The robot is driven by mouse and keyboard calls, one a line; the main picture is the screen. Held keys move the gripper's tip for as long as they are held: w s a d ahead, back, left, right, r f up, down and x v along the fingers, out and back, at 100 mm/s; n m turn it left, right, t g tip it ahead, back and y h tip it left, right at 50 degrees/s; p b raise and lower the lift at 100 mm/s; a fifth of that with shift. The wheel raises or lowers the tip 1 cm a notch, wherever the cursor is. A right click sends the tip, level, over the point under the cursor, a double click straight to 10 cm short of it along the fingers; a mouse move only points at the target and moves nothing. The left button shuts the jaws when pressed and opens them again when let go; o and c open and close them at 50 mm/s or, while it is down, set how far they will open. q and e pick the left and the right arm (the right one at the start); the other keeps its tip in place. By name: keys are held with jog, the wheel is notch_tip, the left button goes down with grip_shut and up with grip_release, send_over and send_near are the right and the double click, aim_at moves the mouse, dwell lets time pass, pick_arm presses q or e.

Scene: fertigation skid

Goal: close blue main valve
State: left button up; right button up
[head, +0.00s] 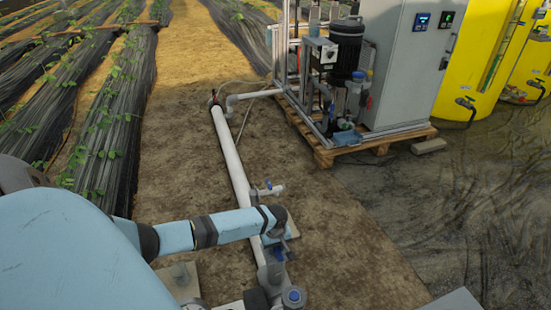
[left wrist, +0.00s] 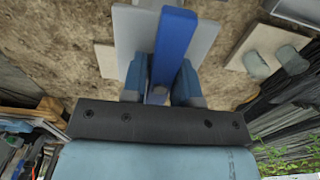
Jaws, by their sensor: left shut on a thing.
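The blue valve handle (left wrist: 175,35) is a flat blue bar running up and down the picture in the left wrist view, with a pale grey part (left wrist: 205,40) behind it. In the head view a small blue part of the valve (head: 279,254) shows on the white pipe, just below my left gripper (head: 281,238). My left gripper in the left wrist view (left wrist: 161,85) is shut on the blue handle, one finger on each side. The gripper hides much of the valve in the head view. My right gripper is not in view.
The white pipe (head: 229,150) runs up the dirt path. A small side valve (head: 268,189) sits farther up it; a blue-topped fitting (head: 292,297) is nearer. A pump skid on a pallet (head: 370,146) and yellow tanks (head: 480,60) stand back right. Bare ground lies right of the pipe.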

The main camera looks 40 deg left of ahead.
pick_arm(q)
jog(key=shift+r+m+p, duration=0.25)
jog(key=shift+m+p, duration=0.45)
jog(key=shift+m, duration=0.4)
jog(key=m+p, duration=0.1)
jog(key=m, duration=0.2)
jog(key=shift+f, duration=0.1)
jog(key=m, duration=0.3)
jog(key=shift+p, duration=0.35)
jog(key=m, duration=0.5)
jog(key=shift+f, duration=0.1)
jog(key=shift+o, duration=0.2)
jog(key=m, duration=0.6)
jog(key=o, duration=0.9)
jog(key=shift+o, duration=0.2)
